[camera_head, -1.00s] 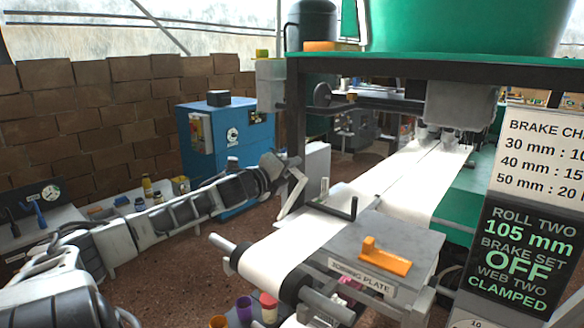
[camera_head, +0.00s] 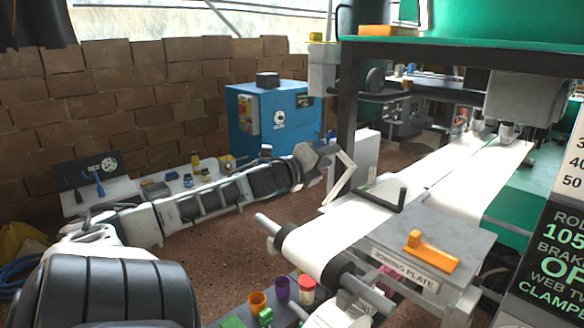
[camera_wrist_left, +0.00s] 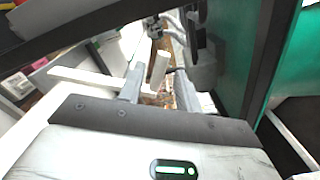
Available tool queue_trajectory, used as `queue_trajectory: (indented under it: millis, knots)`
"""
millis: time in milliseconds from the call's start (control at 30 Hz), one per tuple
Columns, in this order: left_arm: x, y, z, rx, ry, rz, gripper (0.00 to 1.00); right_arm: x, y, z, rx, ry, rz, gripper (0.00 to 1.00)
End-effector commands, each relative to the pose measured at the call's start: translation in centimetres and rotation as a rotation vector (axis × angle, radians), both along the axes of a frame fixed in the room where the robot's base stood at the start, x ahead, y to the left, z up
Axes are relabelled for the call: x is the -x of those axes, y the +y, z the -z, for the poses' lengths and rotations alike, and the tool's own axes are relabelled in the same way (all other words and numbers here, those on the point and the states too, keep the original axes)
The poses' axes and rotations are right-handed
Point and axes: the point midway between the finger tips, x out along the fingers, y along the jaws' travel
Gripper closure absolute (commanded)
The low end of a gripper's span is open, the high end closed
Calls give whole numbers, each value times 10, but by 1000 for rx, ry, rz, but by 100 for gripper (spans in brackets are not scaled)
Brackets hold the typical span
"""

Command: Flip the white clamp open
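The white clamp (camera_head: 344,174) is a thin L-shaped bar standing tilted up at the left edge of the white paper web (camera_head: 340,226). A black clamp bar (camera_head: 380,196) lies across the web beside it. My left gripper (camera_head: 325,158) is just left of the white clamp's upper end. In the left wrist view, my gripper's grey fingers (camera_wrist_left: 157,92) are spread apart, with a white end piece (camera_wrist_left: 159,68) showing between them. The clamp's long white bar (camera_wrist_left: 82,79) runs off to the left there. I cannot tell whether a finger touches it. My right gripper is not in view.
The joining plate (camera_head: 455,232) carries an orange block (camera_head: 431,251). Colored cups (camera_head: 282,287) stand below the web. A blue cabinet (camera_head: 272,118) and brick wall are behind. The green machine frame (camera_head: 470,48) overhangs the web at right.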

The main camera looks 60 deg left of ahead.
Motion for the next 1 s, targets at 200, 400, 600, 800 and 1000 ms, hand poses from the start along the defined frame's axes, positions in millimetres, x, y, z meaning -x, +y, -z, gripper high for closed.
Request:
queue_trajectory:
  millis: [200,400,600,800,1000]
  knots:
    - [40,-6,-1,0,5,-3,66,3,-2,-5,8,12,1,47]
    - [80,-13,-1,-1,3,-4,66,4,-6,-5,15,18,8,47]
    - [105,-17,0,-1,0,-4,66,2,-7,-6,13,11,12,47]
    - [111,-18,-2,-3,-1,-1,66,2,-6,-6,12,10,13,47]
    - [111,-18,-2,-2,-2,-2,66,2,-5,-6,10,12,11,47]
